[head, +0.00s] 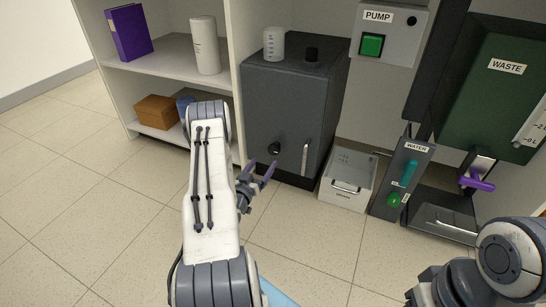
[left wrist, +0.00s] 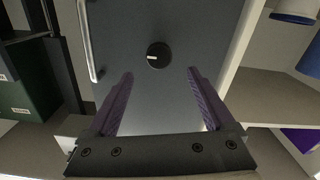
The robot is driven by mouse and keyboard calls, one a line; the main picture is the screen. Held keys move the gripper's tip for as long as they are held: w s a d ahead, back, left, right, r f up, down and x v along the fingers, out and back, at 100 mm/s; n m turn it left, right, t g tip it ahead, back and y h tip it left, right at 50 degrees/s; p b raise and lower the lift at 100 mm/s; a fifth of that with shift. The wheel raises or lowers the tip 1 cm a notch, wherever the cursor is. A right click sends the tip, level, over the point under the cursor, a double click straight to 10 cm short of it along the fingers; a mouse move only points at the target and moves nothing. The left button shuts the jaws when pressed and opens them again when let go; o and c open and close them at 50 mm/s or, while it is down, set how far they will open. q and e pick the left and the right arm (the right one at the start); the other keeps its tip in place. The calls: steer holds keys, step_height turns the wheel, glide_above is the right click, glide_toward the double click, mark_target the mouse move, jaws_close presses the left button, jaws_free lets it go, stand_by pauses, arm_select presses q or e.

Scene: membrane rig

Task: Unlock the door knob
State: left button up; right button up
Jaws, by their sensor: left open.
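The dark grey cabinet door (head: 279,124) has a round black knob (head: 274,149) on its lower left and a vertical silver handle (head: 306,157) to its right. In the left wrist view the knob (left wrist: 159,55) shows a white mark pointing to the left of the picture, and the handle (left wrist: 87,40) is at the left. My left gripper (head: 260,168), with purple fingers, is open and empty just in front of the knob. In the left wrist view its fingertips (left wrist: 160,72) are spread on either side of the knob, apart from it. My right arm shows at the lower right; its fingers are not visible.
Shelves with a bottle (head: 204,46) and an orange box (head: 156,112) are to the left.

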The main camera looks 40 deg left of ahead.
mark_target(272, 151)
arm_select(q)
steer(key=b+x, duration=0.4)
steer(key=x, duration=0.4)
steer(key=shift+w+f, duration=0.1)
steer(key=shift+w, duration=0.4)
